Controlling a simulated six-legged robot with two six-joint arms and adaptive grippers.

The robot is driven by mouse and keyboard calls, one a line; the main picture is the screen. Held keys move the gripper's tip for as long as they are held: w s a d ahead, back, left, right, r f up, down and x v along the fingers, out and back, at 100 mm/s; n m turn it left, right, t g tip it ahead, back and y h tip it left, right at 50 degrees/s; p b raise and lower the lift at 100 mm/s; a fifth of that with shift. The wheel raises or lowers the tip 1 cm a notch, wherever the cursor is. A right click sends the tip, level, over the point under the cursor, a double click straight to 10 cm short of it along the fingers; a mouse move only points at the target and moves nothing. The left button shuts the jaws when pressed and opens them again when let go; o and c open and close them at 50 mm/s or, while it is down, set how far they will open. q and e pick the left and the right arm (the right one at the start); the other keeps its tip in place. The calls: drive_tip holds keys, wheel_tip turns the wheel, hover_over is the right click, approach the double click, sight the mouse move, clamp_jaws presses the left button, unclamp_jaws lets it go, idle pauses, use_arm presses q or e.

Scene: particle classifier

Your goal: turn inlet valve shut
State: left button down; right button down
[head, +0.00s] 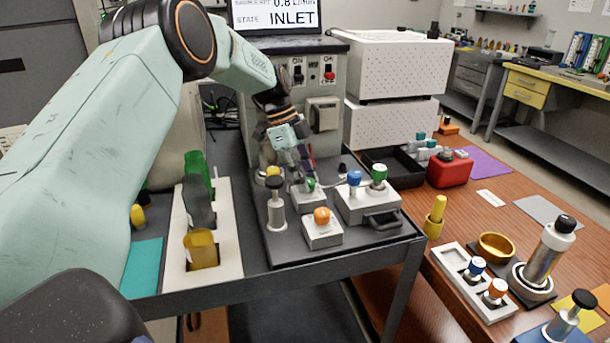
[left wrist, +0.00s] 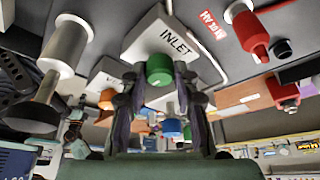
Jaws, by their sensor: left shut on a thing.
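The inlet valve is a pale block (left wrist: 158,32) marked INLET with a green knob (left wrist: 159,69) on it. In the head view its green knob (head: 311,184) shows just below my left gripper (head: 306,170), on a small pale block (head: 308,199) on the dark cart. In the left wrist view my left gripper (left wrist: 159,82) has one finger on each side of the green knob and is shut on it. The gripper partly hides the knob and block in the head view. My right gripper is not in view.
A block with an orange knob (head: 322,216) and a larger block with blue and green knobs (head: 368,204) stand close by. A silver, black-topped post (head: 276,205) is to the left. A white rack (head: 226,255) holds bottles. The screen (head: 275,15) reads STATE INLET.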

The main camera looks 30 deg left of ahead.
use_arm(q)
drive_tip(key=shift+s+d+f, duration=0.1)
idle(0.4)
drive_tip(key=c, duration=1)
unclamp_jaws()
drive_tip(key=shift+v, duration=3.8)
